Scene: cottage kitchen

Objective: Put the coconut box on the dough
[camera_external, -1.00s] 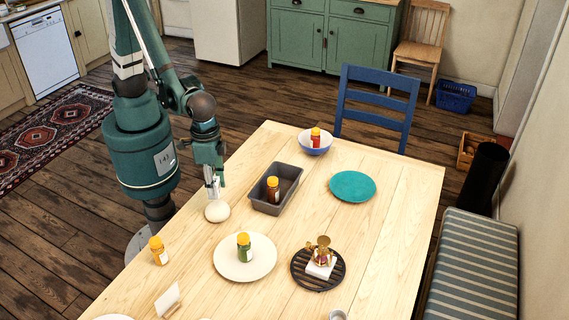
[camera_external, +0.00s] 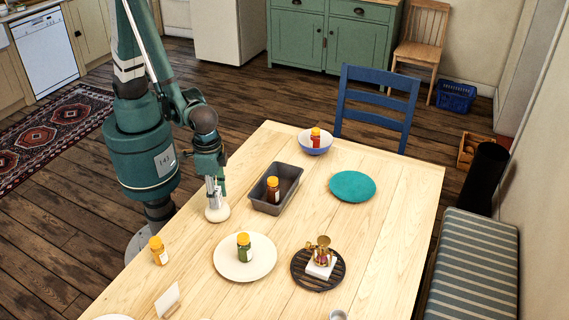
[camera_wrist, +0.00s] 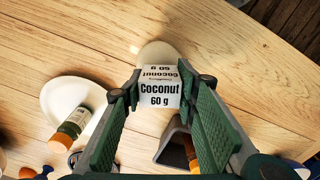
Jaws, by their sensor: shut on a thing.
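The coconut box (camera_wrist: 160,92) is a small white carton with black "Coconut 60 g" print. My gripper (camera_wrist: 157,92) is shut on it, with one finger on each side. In the external view my gripper (camera_external: 214,186) points down over the dough (camera_external: 217,215), a pale round lump near the table's left edge. The box's lower end (camera_external: 213,203) overlaps the top of the dough in that view. I cannot tell whether they touch. In the wrist view the dough (camera_wrist: 158,50) shows just beyond the box and is partly hidden by it.
A grey loaf tin (camera_external: 291,184) with an orange-capped jar (camera_external: 273,189) stands right of the dough. A white plate (camera_external: 225,267) with a green jar (camera_external: 244,249) is in front. Another jar (camera_external: 158,251) stands at the left edge. A teal plate (camera_external: 352,187) lies farther right.

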